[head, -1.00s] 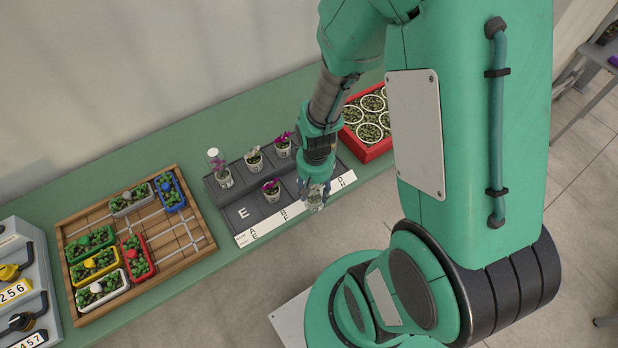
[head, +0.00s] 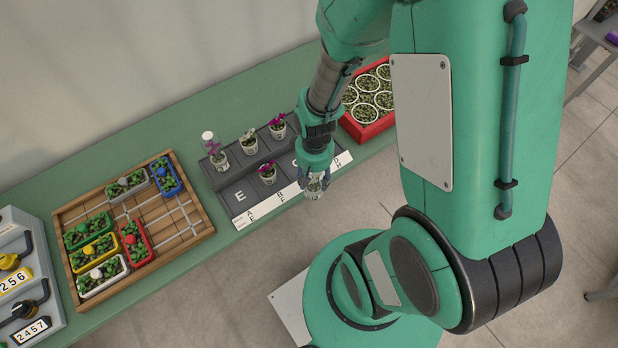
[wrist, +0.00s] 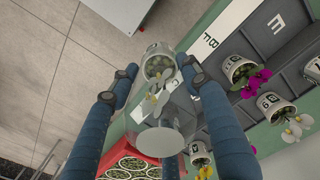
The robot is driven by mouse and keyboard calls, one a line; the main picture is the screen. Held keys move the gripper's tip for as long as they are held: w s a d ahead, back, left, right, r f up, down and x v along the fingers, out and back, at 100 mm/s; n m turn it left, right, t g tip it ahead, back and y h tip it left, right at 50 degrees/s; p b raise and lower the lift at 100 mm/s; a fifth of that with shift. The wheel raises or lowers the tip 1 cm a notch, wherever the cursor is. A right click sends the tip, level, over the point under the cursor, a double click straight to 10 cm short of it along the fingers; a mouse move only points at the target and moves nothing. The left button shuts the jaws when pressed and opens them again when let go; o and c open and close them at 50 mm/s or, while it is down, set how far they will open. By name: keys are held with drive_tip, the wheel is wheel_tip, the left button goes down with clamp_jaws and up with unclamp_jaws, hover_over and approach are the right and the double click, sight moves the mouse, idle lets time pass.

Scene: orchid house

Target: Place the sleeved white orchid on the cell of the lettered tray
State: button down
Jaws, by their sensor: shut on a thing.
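My gripper (head: 314,181) is shut on the sleeved white orchid (head: 313,190), which appears just off the front edge of the tray in the head view. In the wrist view the clear sleeve (wrist: 166,133) with pale petals and a pot inside sits between the fingers of my gripper (wrist: 155,105). The dark grey lettered tray (head: 237,202) has a white label strip along its front. The letter E shows on an empty front-left cell. Other cells are partly hidden by my arm.
On the tray stand a sleeved purple orchid (head: 219,158), a white orchid (head: 249,144) and purple orchids (head: 277,128) (head: 267,173). A red crate (head: 368,131) of round pots is to the right. A wooden board (head: 190,235) with coloured planters is to the left.

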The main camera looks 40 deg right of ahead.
drive_tip(key=shift+a, duration=0.1)
drive_tip(key=shift+w+a, duration=0.15)
drive_tip(key=shift+a, duration=0.4)
drive_tip(key=a+p, duration=0.1)
drive_tip(key=a, duration=1.4)
drive_tip(key=shift+a+r, duration=0.15)
drive_tip(key=shift+a, duration=0.15)
drive_tip(key=w+a, duration=0.1)
drive_tip(key=w, duration=0.6)
drive_tip(key=w+a+f, duration=0.1)
drive_tip(key=w+a, duration=0.1)
drive_tip(key=w, duration=0.6)
drive_tip(key=shift+w+a+f, duration=0.25)
drive_tip(key=shift+f, duration=0.05)
drive_tip(key=shift+f+b, duration=0.3)
drive_tip(key=shift+f, duration=1.4)
